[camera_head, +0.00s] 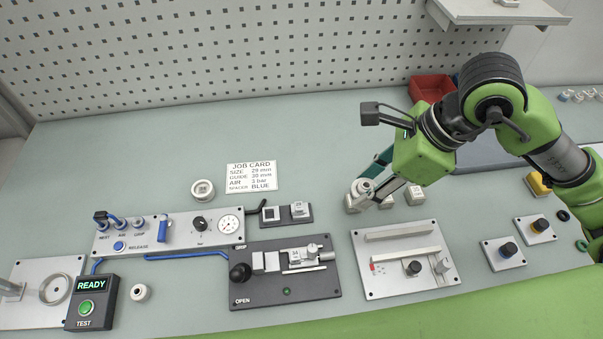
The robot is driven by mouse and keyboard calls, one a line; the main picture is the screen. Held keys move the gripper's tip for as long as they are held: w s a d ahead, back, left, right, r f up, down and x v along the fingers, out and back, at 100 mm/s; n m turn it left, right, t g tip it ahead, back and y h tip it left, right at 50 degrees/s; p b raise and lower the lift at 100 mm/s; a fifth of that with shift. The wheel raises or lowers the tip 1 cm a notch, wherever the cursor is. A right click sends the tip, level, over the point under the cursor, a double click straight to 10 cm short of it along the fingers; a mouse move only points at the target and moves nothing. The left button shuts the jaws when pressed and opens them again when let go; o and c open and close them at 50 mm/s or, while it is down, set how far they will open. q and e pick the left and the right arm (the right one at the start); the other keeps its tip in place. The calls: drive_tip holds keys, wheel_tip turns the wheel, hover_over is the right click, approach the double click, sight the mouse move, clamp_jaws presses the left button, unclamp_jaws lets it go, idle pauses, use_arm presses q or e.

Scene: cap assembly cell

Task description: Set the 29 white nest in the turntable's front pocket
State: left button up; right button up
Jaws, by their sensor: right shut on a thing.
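My right gripper (374,192) reaches in from the right, pointing down and left over the back of the bench. It is shut on a small white piece with a round top (362,186), which I take to be the white nest; any number on it is too small to read. Small white blocks stand close by; one shows right of the fingers (414,195), and others are partly hidden by the gripper. I cannot tell whether the held piece touches them. I cannot pick out the turntable or its front pocket for certain. My left gripper is not in view.
A grey plate with rails (392,280) lies in front of the gripper. A dark fixture marked OPEN (262,296) is left of it. A job card (251,177) reads size 29 mm. A red bin (432,87) stands behind my arm. The bench behind the card is clear.

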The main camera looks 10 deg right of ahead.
drive_tip(key=w+f+p, duration=0.1)
drive_tip(key=w+f, duration=0.2)
drive_tip(key=w, duration=0.1)
drive_tip(key=w+f+p, duration=0.2)
drive_tip(key=w+f, duration=0.1)
drive_tip(key=w, duration=0.1)
drive_tip(key=w+f+p, duration=0.2)
drive_tip(key=w+f, duration=0.1)
drive_tip(key=w, duration=0.2)
drive_tip(key=shift+w+a, duration=0.1)
drive_tip(key=shift+a, duration=0.25)
drive_tip(key=shift+w+f, duration=0.35)
drive_tip(key=shift+f, duration=0.1)
wheel_tip(320, 180, down, 2)
drive_tip(key=shift+f+p, duration=0.1)
drive_tip(key=shift+p, duration=0.9)
drive_tip(key=shift+f, duration=0.5)
